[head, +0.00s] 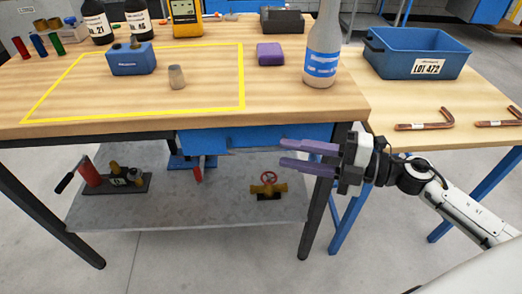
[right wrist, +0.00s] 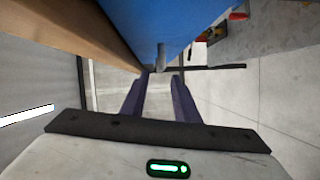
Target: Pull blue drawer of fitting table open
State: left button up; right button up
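The blue drawer (head: 262,136) sits under the front edge of the fitting table (head: 180,112). It looks shut, and its right part is partly behind my gripper. In the right wrist view the blue drawer front (right wrist: 165,18) fills the top, with a small grey post (right wrist: 161,56), perhaps part of its handle, just beyond the fingertips. My right gripper (head: 283,153) has two purple fingers spread apart with nothing between them. It points left, in front of the drawer's right part and just below the tabletop edge. I cannot tell whether it touches the drawer. My left gripper is not in view.
A lower shelf (head: 215,205) carries a red-wheeled valve (head: 268,186). A side table at right holds a blue bin (head: 398,55) and copper tubes (head: 428,125). Open floor lies in front.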

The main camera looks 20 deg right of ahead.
aim_at(261, 147)
jog(key=x, duration=0.7)
jog(key=shift+w+a, duration=0.15)
jog(key=shift+w, duration=0.05)
jog(key=shift+c, duration=0.3)
grip_shut()
